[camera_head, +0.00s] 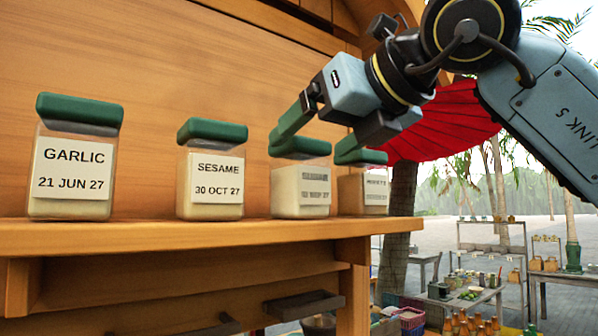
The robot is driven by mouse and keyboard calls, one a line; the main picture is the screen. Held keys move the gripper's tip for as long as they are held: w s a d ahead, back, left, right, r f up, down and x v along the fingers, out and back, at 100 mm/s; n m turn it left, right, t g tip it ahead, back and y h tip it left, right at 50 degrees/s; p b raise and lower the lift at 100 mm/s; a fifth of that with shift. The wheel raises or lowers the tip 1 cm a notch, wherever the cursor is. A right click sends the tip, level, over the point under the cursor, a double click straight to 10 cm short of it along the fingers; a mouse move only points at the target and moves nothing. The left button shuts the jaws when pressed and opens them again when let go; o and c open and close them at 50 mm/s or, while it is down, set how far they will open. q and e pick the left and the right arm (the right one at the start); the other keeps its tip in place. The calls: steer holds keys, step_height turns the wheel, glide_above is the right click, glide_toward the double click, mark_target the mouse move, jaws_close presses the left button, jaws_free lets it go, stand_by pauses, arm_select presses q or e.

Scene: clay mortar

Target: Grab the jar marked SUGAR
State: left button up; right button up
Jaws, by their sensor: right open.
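Several clear jars with green lids stand upright in a row on a wooden shelf (180,232). The leftmost jar (72,160) reads GARLIC, 21 JUN 27. The second jar (212,172) reads SESAME, 30 OCT 27. The third jar (300,185) and the fourth jar (362,190) have labels too blurred to read surely, so I cannot tell which is SUGAR. My right gripper (312,143) is open, reaching in from the upper right. Its green-tipped fingers are at the third jar's lid, one at each side; contact is unclear. My left gripper is out of view.
A wooden back panel (200,60) rises behind the jars. The shelf ends just right of the fourth jar. A red parasol (445,120) and market tables with goods (465,295) are farther back at the right. Gaps separate the two left jars.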

steer(key=shift+w+a+f, duration=0.15)
steer(key=shift+w+a, duration=0.05)
steer(key=shift+w, duration=0.15)
steer(key=shift+w+a+p, duration=0.4)
steer(key=shift+w+p, duration=0.05)
steer(key=p+x, duration=0.1)
steer(key=x, duration=0.2)
steer(key=shift+w+a+f+p, duration=0.1)
steer(key=shift+w+a+p, duration=0.15)
steer(key=shift+w+p, duration=0.1)
steer(key=shift+w+a+f, duration=0.1)
steer(key=shift+w+a, duration=0.05)
steer(key=shift+c, duration=0.3)
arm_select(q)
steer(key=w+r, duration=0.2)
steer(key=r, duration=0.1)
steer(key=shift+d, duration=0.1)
arm_select(e)
steer(key=c, duration=1.2)
